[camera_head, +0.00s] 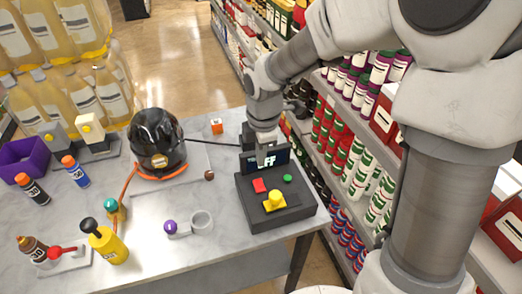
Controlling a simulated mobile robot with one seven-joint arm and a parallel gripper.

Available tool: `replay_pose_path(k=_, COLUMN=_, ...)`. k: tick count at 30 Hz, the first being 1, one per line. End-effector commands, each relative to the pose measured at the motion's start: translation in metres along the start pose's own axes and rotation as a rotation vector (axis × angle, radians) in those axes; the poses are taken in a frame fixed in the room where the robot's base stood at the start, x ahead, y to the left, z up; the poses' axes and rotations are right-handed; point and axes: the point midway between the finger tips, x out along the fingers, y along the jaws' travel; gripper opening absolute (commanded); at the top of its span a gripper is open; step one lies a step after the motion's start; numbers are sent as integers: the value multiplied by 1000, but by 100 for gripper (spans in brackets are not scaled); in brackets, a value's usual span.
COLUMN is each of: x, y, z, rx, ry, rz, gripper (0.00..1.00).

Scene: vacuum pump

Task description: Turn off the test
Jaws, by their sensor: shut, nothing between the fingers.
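A dark control box (262,215) stands near the right end of the grey table. Its sloped top carries a red button (259,185), a green button (287,178) and a yellow knob (274,200). At its back is a small dark display (279,158) with light letters that seem to read "FF"; my gripper hides part of it. My gripper (266,160) points down in front of the display, shut and empty, behind and above the red button. I cannot tell whether it touches the box.
A black domed pump (157,139) with an orange hose stands left of the box. Stocked shelves (345,150) stand behind, right.

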Motion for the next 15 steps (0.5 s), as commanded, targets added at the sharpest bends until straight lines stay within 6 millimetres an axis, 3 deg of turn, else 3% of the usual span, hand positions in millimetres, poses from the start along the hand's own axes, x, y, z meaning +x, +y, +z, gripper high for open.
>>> replay_pose_path(k=1, x=15, y=-1, z=-1, rx=0, ry=2, rz=-5, gripper=0)
replay_pose_path(k=6, x=50, y=-1, z=0, rx=-1, ry=1, rz=-5, gripper=0)
replay_pose_path(k=15, x=86, y=0, z=0, rx=0, ry=1, rz=-1, gripper=0)
